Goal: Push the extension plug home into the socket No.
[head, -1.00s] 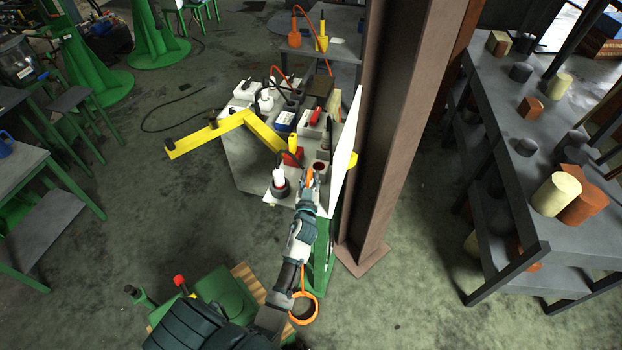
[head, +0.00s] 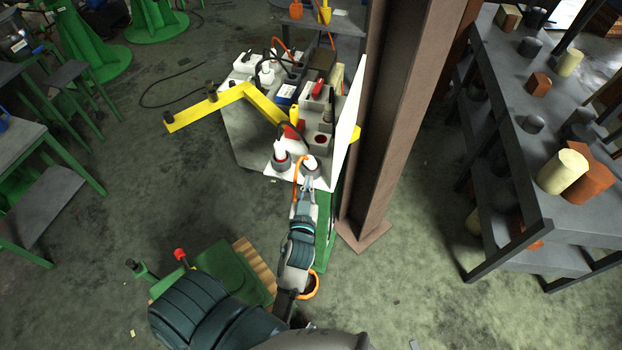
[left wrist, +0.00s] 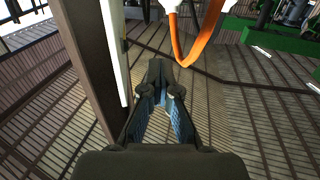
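The extension plug (head: 310,163) is white with an orange cable (head: 297,178) and stands at the near edge of the white panel (head: 270,170), seemingly in a dark round socket. How deep it sits cannot be told. Another white plug (head: 280,150) stands in a dark ring just left of it. My left gripper (head: 308,182) is just in front of the extension plug. In the left wrist view its fingers (left wrist: 161,66) meet at the tips with nothing between them; the orange cable (left wrist: 190,50) loops beyond them, below a white piece at the top edge. My right gripper is out of view.
A yellow angled bar (head: 240,90) reaches left from the bench. A thin white upright board (head: 346,120) and a brown steel column (head: 390,130) stand close on the right. A dark shelf (head: 510,160) with several blocks is farther right. Floor is open to the left.

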